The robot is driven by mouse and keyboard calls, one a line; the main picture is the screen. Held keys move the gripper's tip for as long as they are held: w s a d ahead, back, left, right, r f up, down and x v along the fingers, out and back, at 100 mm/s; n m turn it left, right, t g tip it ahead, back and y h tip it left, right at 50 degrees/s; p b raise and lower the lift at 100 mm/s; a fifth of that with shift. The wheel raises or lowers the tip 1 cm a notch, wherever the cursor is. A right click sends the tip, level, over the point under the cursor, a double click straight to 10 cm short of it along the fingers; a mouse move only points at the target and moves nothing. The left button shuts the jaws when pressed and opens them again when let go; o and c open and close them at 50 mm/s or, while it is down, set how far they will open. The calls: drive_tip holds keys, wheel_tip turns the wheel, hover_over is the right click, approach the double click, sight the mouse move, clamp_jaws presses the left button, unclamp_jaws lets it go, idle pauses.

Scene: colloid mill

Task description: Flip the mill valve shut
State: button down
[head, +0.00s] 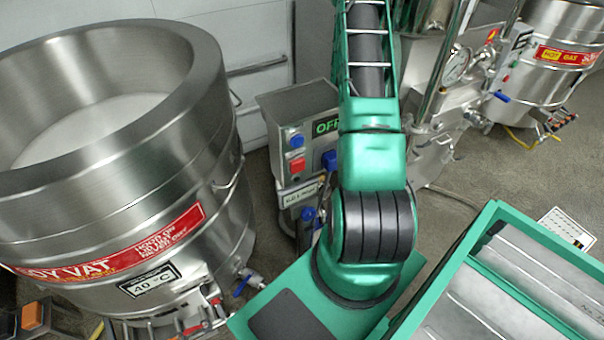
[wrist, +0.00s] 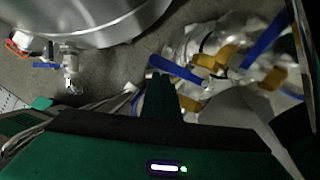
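Steel pipework with brass-coloured fittings shows at the upper right of the wrist view. It carries a long blue lever (wrist: 264,42) slanting up to the right and a second blue lever (wrist: 175,70) slanting the other way. I cannot tell which of them is the mill valve's handle. In the head view, a small blue handle (head: 463,142) shows on the mill's steel pipework (head: 432,155), right of my arm. My gripper (wrist: 162,95) shows as a dark green finger near the second lever; contact is unclear. I cannot make out its opening. It is not visible in the head view.
A large steel vat (head: 110,200) stands at left, with a blue-handled outlet valve (head: 242,286). A control box (head: 300,130) reading "OFF" stands behind my arm. A second vat (head: 560,50) is at upper right. A green-edged tray (head: 480,235) lies at lower right.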

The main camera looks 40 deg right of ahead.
drive_tip(key=shift+w+a+r, duration=0.1)
drive_tip(key=shift+w+a, duration=0.05)
drive_tip(key=shift+a, duration=0.05)
drive_tip(key=s+d, duration=0.3)
drive_tip(key=s, duration=0.9)
drive_tip(key=shift+s+r, duration=0.2)
drive_tip(key=shift+r, duration=0.2)
drive_tip(key=shift+d, duration=0.1)
